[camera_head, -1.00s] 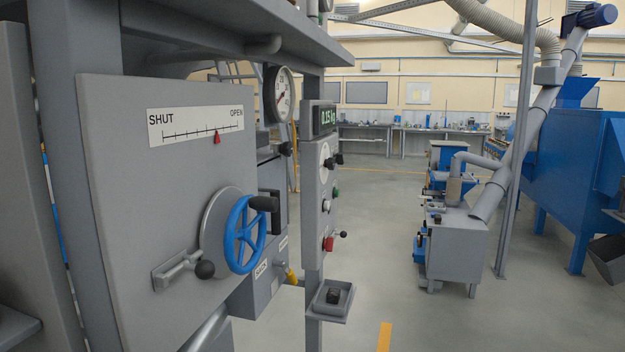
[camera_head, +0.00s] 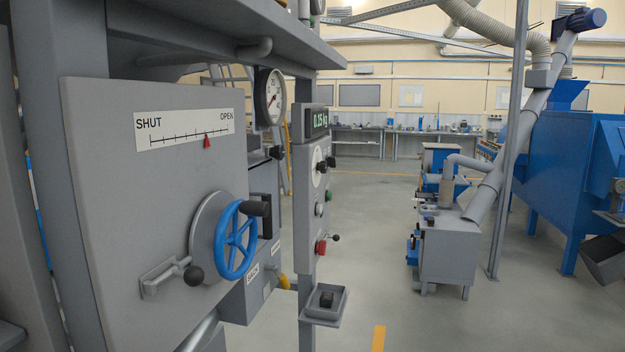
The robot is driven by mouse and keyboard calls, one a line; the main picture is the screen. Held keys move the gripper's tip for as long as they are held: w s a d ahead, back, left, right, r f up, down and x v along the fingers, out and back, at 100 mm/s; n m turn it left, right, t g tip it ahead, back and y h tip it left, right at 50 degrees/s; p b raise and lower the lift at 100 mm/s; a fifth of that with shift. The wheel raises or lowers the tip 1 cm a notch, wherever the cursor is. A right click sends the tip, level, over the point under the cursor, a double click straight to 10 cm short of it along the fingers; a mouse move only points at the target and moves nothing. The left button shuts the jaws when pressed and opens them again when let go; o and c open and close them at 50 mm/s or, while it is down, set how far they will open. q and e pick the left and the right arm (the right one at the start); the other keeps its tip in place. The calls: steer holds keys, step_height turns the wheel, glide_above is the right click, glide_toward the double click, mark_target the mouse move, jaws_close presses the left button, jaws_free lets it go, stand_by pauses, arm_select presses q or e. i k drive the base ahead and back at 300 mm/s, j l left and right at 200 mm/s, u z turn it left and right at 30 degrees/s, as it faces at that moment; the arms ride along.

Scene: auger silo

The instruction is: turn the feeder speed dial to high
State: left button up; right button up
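The narrow grey control panel (camera_head: 305,215) stands right of the large grey box and is seen at a steep angle. A white round dial face (camera_head: 317,166) with a black knob (camera_head: 330,162) at its right is near its top; this looks like the speed dial. Its markings and setting are too small to read. Below it are a green button (camera_head: 328,195), a pale round part (camera_head: 318,210) and a red part (camera_head: 320,247) with a small black-knobbed lever. A display (camera_head: 319,119) above reads 0.15 kg. Neither of my grippers is in view.
The large box front (camera_head: 150,200) has a blue handwheel (camera_head: 233,262) and a SHUT/OPEN scale, its red pointer toward OPEN. A round gauge (camera_head: 270,97) is beside it. A small tray (camera_head: 326,303) juts out below the panel. Floor (camera_head: 375,250) is clear to the right.

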mark_target(322, 166)
steer(key=i+l, duration=0.2)
steer(key=l, duration=0.35)
steer(key=i+l, duration=0.2)
steer(key=l, duration=0.35)
steer(key=i+l+u, duration=0.1)
steer(key=l, duration=0.45)
steer(key=i+l, duration=0.25)
steer(key=l, duration=0.3)
steer(key=i+l, duration=0.2)
steer(key=l, duration=0.35)
steer(key=i+l+u, duration=0.1)
steer(key=l, duration=0.45)
steer(key=i+l, duration=0.25)
steer(key=l, duration=0.35)
steer(key=i+l, duration=0.15)
steer(key=l, duration=0.4)
steer(key=u, duration=0.05)
